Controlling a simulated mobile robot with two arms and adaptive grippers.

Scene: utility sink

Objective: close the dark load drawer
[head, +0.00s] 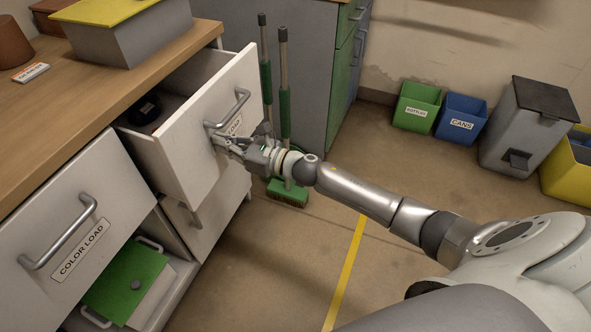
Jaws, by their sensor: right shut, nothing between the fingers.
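A white drawer (200,150) in the wooden-topped counter stands pulled out. Its front has a metal handle (236,108) and a label (234,126) that is partly hidden; "LOAD" is partly readable. A dark round thing (147,109) lies inside it. My right gripper (226,142) is shut and empty at the drawer front, just below the handle and over the label's lower part. I cannot tell whether its fingertips touch the front. My left gripper is not in view.
A closed drawer (50,240) labelled "COLOR LOAD" is at left, above a green-lidded box (128,278). Brooms (285,100) stand behind the open drawer by a grey cabinet. Green (417,105) and blue (461,118) bins line the wall. The floor at centre is clear.

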